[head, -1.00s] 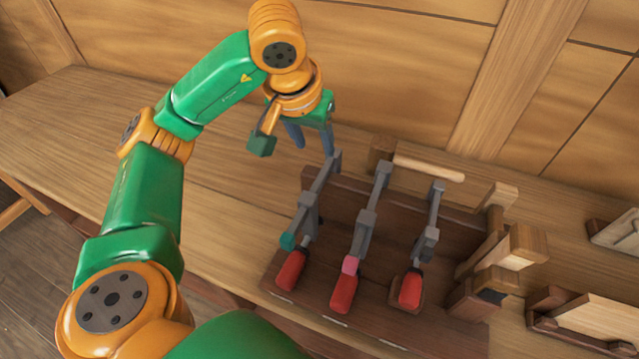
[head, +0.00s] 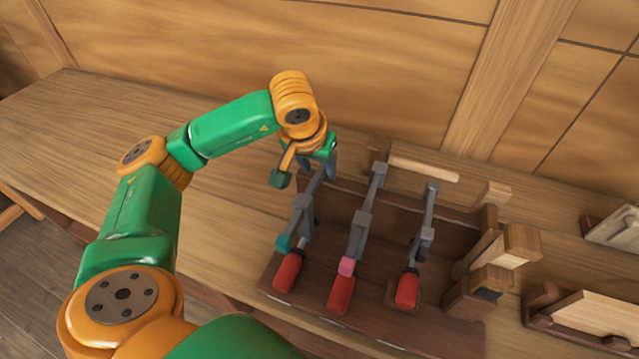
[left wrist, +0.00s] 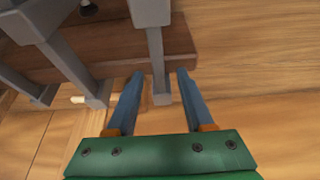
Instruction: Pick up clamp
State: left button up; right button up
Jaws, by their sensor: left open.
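Three clamps with grey metal bars and red handles lie side by side in a dark wooden rack (head: 345,268). The left clamp (head: 303,215) has a teal collar, the middle clamp (head: 362,222) a pink one, and the right clamp (head: 425,235) has neither colour showing. My left gripper (head: 330,165) is open at the far end of the left clamp, its fingertips partly hidden by the wrist in the head view. In the left wrist view, a grey clamp bar (left wrist: 158,65) reaches down between the two blue fingers (left wrist: 158,90), with gaps on both sides. My right gripper is not in view.
A pale wooden rod (head: 423,168) lies behind the rack. Wooden blocks (head: 510,245) stand at its right, and a wooden plane-like tool (head: 585,318) sits farther right. The workbench (head: 75,125) is clear on the left; a panelled wall rises behind.

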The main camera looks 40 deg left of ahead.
pick_arm(q)
jog(key=shift+f, duration=0.2)
dwell(0.3)
grip_shut()
dwell(1.4)
